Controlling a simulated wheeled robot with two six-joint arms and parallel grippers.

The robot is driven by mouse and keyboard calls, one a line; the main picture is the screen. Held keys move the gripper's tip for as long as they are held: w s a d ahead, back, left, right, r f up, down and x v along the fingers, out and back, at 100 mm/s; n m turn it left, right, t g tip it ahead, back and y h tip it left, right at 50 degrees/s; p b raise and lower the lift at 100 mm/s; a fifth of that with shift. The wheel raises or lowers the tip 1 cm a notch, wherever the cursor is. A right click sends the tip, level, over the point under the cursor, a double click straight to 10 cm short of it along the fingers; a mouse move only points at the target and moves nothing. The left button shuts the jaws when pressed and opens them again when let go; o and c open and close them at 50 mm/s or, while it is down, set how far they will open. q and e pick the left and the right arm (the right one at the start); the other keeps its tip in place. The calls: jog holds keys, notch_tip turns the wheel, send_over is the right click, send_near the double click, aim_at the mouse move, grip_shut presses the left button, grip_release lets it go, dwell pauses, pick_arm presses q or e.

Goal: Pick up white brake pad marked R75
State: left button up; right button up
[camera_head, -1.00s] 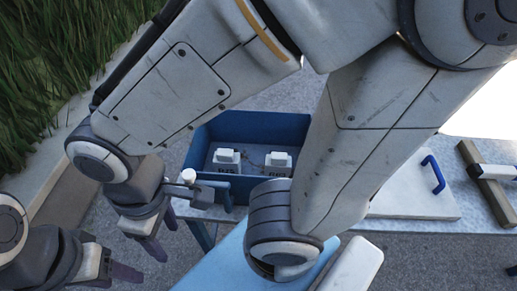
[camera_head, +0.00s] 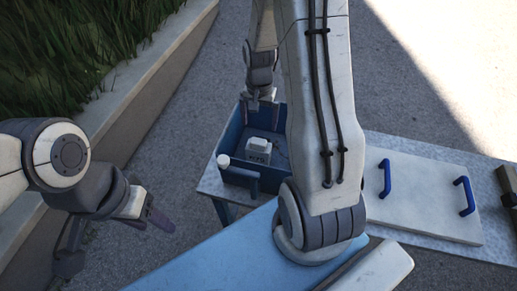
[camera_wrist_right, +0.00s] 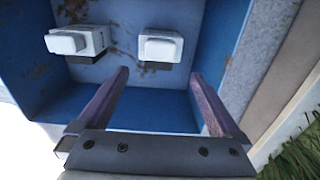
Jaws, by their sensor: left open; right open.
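Two white brake pads sit side by side in a blue bin (camera_head: 232,139). One pad (camera_head: 257,150) shows in the head view with a dark marking on its front, too small to read surely. It appears to be the right-hand pad in the right wrist view (camera_wrist_right: 160,46). The other pad (camera_wrist_right: 77,42) is hidden behind my right arm in the head view. My right gripper (camera_head: 262,103) is open and empty at the bin's far wall; in the wrist view its fingers (camera_wrist_right: 160,78) point toward the right-hand pad, apart from it. My left gripper (camera_head: 118,240) is open and empty, left of the bin.
A white board (camera_head: 425,195) with blue handles lies to the right. A light blue surface (camera_head: 225,250) is in front.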

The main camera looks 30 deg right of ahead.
aim_at(259, 139)
notch_tip(259, 139, down, 4)
jog(key=shift+s+r, duration=0.1)
jog(key=shift+r, duration=0.1)
notch_tip(259, 139, down, 4)
jog(key=shift+f+p, duration=0.1)
jog(key=shift+p, duration=0.7)
jog(key=shift+f, duration=0.65)
jog(key=shift+r, duration=0.1)
grip_shut()
